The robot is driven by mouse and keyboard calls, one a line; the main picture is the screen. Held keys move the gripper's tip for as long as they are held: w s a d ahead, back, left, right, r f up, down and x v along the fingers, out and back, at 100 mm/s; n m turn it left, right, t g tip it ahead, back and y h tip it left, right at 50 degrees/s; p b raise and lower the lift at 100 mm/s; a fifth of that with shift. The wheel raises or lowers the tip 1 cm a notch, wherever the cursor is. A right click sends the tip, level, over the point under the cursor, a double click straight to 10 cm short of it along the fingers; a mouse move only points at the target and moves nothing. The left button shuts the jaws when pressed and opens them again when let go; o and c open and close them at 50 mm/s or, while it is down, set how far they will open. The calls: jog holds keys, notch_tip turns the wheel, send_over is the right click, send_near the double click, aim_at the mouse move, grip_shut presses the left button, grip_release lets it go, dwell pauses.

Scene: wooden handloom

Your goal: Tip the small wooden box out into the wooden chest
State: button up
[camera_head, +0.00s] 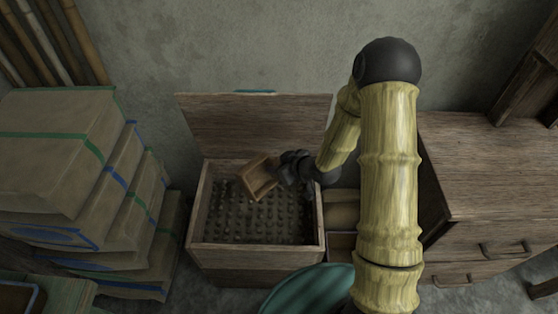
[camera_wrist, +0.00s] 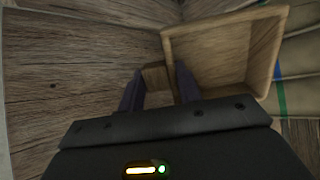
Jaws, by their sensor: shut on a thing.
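The small wooden box (camera_head: 258,178) is held tilted above the open wooden chest (camera_head: 256,248), near the back of its opening. My gripper (camera_head: 285,175) is shut on the box from its right side. In the wrist view my gripper (camera_wrist: 160,88) has its two dark fingers on either side of a small wooden block on the box's wall. The box (camera_wrist: 228,50) shows its inside there, which looks empty. The chest's lid (camera_head: 255,122) stands open against the wall. The chest's floor shows rows of small dark knobs.
Stacked cardboard boxes (camera_head: 60,150) with green and blue bands stand left of the chest. A wooden drawer cabinet (camera_head: 490,190) stands at the right. A dark green rounded object (camera_head: 308,292) is in front of the chest. Bamboo poles (camera_head: 60,40) lean at the back left.

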jog(key=shift+w+a+r+g+h+p, duration=0.15)
jog(key=shift+r+g+h+p, duration=0.35)
jog(key=shift+p, duration=1.05)
jog(key=shift+w+a+r+g+h+p, duration=0.1)
jog(key=shift+a+r+g+h+p, duration=0.4)
jog(key=shift+p, duration=1.05)
jog(key=shift+w+d+r+g+h+p, duration=0.25)
jog(key=shift+g+h+p, duration=0.45)
jog(key=shift+p, duration=0.85)
jog(key=g+h+p, duration=0.1)
jog(key=p, duration=0.1)
jog(key=shift+w+a+r+p, duration=0.1)
jog(key=shift+a+r+p, duration=0.1)
jog(key=shift+p, duration=0.2)
jog(key=g+h+p, duration=0.1)
jog(key=p, duration=0.1)
jog(key=g+h+p, duration=0.1)
jog(key=p, duration=0.1)
jog(key=shift+w+a+r, duration=0.3)
jog(key=shift+a, duration=0.1)
jog(key=shift+w+a+r+g+h+p, duration=0.1)
jog(key=shift+w+a+g+h+p, duration=0.15)
jog(key=shift+g+h, duration=0.25)
jog(key=shift+w+a+g+h+p, duration=0.1)
jog(key=shift+g+h+p, duration=0.25)
jog(key=shift+g+h, duration=0.15)
jog(key=shift+d, duration=0.1)
